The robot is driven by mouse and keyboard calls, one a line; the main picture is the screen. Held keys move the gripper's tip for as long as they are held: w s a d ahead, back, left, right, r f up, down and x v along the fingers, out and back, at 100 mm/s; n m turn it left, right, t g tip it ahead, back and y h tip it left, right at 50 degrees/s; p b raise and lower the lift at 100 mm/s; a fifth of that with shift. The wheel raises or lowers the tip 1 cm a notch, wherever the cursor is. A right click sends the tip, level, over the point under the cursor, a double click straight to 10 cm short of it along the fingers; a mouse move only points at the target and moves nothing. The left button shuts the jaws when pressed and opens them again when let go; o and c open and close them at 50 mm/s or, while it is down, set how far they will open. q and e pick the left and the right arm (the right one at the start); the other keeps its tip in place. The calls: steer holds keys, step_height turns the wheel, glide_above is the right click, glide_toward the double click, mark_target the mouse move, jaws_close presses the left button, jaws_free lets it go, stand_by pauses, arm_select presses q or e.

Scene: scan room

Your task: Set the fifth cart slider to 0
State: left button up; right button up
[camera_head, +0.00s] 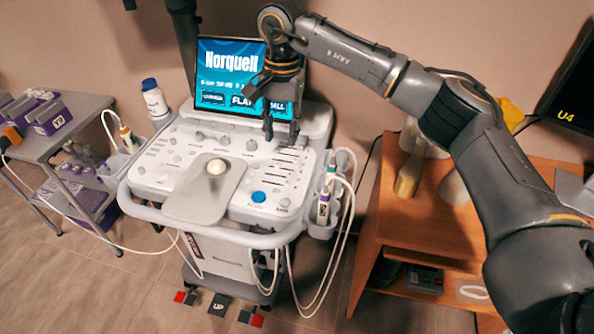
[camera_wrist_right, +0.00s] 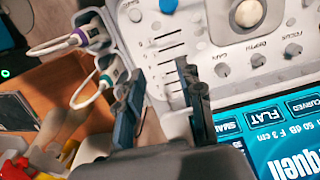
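The ultrasound cart's control panel (camera_head: 240,170) is light grey and stands at the centre of the head view. Its sliders (camera_head: 287,165) are a stack of short dark slots on the panel's right half. They also show in the wrist view as parallel slots (camera_wrist_right: 170,48). The knob positions are too small to read, and the slots nearest the gripper are partly hidden by its fingers. My right gripper (camera_head: 281,128) is over the panel's back right, in front of the screen. In the wrist view its two fingers (camera_wrist_right: 160,100) are apart with nothing held between them. My left gripper is out of view.
The lit screen (camera_head: 222,62) stands behind the panel. Round knobs (camera_head: 251,145) and a blue button (camera_head: 258,197) are near the sliders. Probes with cables (camera_head: 324,205) hang at the panel's right edge. A wooden table (camera_head: 400,235) stands to the right.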

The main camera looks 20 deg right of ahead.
mark_target(290, 174)
steer(key=shift+h, duration=0.4)
steer(key=f, duration=0.3)
steer(key=d+f+p, duration=0.1)
steer(key=f, duration=0.3)
steer(key=f+p, duration=0.1)
steer(key=f, duration=0.2)
steer(key=shift+w+d+f, duration=0.1)
steer(key=shift+d+f, duration=0.15)
steer(key=shift+d, duration=0.15)
steer(key=shift+f, duration=0.85)
steer(key=shift+c, duration=0.2)
jaws_close()
